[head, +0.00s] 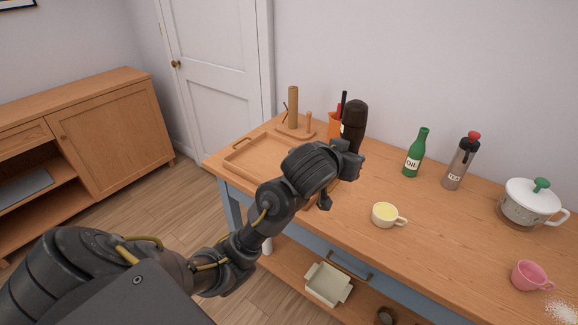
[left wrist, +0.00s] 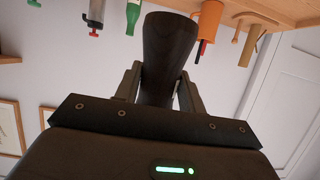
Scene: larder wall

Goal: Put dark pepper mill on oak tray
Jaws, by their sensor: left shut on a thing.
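The dark pepper mill (head: 354,114) stands out above my left gripper (head: 350,152) in the head view, near the back of the oak worktop; its lower part is hidden by the gripper. In the left wrist view, which is upside down, the mill (left wrist: 168,45) sits between the two fingers of my left gripper (left wrist: 161,88), which is shut on it. Whether its base touches the worktop is not visible. The oak tray (head: 236,155) lies to the left of the mill, at the worktop's left end. My arm hides the tray's right part. My right gripper is out of view.
A green oil bottle (head: 415,155), a grey flask (head: 458,165), a cup with yellow contents (head: 384,215) and a lidded pot (head: 528,206) stand to the right.

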